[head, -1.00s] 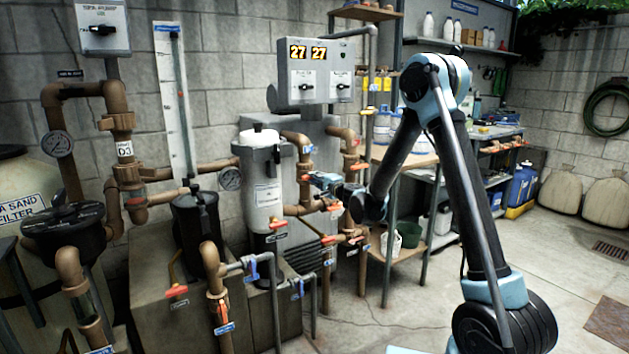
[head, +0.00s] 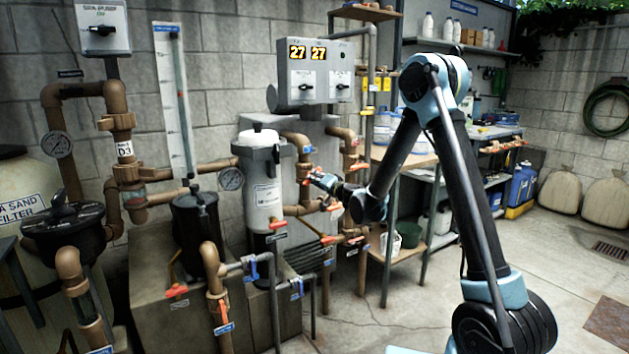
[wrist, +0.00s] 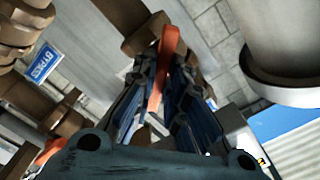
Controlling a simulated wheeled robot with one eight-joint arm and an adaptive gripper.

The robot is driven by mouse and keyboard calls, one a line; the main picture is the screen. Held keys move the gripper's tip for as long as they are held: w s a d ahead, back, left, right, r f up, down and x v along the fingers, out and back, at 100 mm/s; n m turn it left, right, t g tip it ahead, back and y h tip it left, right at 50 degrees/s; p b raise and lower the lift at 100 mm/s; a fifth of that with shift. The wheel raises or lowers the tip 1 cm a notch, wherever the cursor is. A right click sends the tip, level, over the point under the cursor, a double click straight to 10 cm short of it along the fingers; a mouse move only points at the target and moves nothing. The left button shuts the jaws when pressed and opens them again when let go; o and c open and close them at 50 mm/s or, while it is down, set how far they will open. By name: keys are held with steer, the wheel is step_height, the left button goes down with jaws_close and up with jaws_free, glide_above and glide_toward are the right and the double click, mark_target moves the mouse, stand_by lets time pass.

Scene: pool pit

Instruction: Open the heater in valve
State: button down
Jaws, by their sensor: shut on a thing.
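An orange-red valve handle (wrist: 170,42) shows in the wrist view, rising between the two dark blue fingers of my gripper (wrist: 163,75). The fingers are shut on the handle from both sides. The handle's pivot is by a brown pipe fitting (wrist: 148,36). In the head view my gripper (head: 322,180) is at the brown pipes right of the white canister (head: 262,190). The gripped handle is mostly hidden there by my gripper. I cannot read a label that names this valve.
A blue label reading "BYPASS" (wrist: 41,64) is left of my gripper in the wrist view. Other red-handled valves (head: 328,240) sit close below. The grey control box (head: 315,72) hangs above. Wooden shelving (head: 398,250) stands right of the pipes. The floor in front is open.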

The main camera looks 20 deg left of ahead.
steer(key=n, duration=1)
steer(key=shift+w+n, duration=0.15)
steer(key=shift+n, duration=0.25)
steer(key=c, duration=1.5)
jaws_free()
steer(key=shift+f, duration=0.1)
steer(key=v, duration=0.7)
